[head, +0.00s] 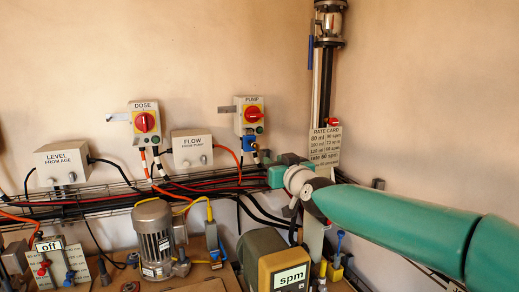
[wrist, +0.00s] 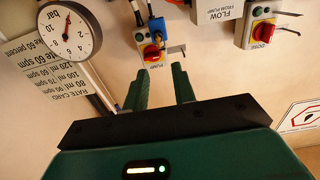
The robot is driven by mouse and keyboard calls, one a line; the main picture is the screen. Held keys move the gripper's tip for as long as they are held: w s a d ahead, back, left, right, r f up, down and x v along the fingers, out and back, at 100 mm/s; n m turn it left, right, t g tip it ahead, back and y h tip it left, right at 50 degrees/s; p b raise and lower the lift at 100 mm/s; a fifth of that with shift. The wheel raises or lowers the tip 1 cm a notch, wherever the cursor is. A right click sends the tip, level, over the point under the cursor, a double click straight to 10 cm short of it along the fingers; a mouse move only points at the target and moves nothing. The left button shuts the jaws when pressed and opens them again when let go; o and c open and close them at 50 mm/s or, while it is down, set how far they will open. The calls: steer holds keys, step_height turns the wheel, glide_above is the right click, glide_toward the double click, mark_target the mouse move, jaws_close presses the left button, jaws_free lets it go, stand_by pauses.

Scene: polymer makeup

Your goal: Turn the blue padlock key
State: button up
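The blue padlock (head: 250,145) hangs below the red rotary switch of the PUMP box (head: 240,119). In the wrist view, which looks turned over, the blue padlock (wrist: 157,31) shows just above the red and yellow switch (wrist: 151,53). Its key is too small to make out. My gripper (head: 272,176) is below and to the right of the padlock in the head view. In the wrist view my gripper (wrist: 161,76) has its two green fingers apart with nothing between them. The fingers point toward the PUMP box and appear clear of the padlock.
The DOSE box (head: 145,119) and FLOW box (head: 192,149) are on the wall to the left. A cable tray (head: 100,196) runs below. A rate card (head: 325,148) and vertical pipe stand right. A pressure gauge (wrist: 68,32) is near my gripper. A motor (head: 157,240) stands below.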

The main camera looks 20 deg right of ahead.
glide_toward(257, 147)
steer(key=shift+w, duration=0.8)
steer(key=w, duration=0.7)
steer(key=shift+d, duration=0.15)
jaws_close()
